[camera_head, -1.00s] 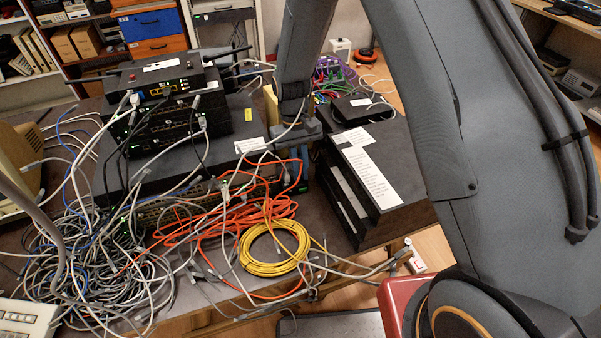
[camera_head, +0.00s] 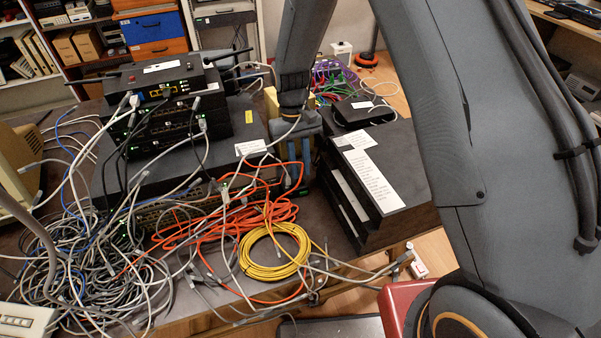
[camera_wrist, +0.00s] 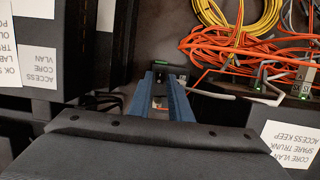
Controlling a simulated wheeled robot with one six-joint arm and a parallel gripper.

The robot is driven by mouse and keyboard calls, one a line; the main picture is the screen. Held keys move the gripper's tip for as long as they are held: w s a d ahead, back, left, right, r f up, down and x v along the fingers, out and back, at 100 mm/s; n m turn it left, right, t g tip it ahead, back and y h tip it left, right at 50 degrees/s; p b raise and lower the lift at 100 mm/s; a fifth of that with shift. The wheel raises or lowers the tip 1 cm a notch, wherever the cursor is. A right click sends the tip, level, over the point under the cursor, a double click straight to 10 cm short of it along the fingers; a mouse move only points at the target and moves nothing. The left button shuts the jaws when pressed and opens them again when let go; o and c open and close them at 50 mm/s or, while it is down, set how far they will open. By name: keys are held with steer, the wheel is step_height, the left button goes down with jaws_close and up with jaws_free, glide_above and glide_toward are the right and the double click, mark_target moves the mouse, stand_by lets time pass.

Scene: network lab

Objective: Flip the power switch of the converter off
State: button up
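In the wrist view a small black box with a green end, apparently the converter (camera_wrist: 160,103), shows between and beyond my fingertips. A small dark detail on its face could be the switch, but it is too small to tell its position. My gripper (camera_wrist: 160,80) has two blue fingers with a gap between them and nothing visibly clamped. In the head view my gripper (camera_head: 298,183) points down at the front right of the device stack, beside the orange cables. The converter is mostly hidden there, and contact cannot be told.
Orange cables (camera_head: 190,228) and a yellow cable coil (camera_head: 247,262) lie left and in front of my gripper. Black labelled boxes (camera_head: 405,170) stand close on its right. A stack of network devices (camera_head: 140,80) is on the left, with a grey cable tangle (camera_head: 80,275) before it.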

steer(key=shift+b+v, duration=0.65)
steer(key=shift+v, duration=2.1)
steer(key=shift+s, duration=0.1)
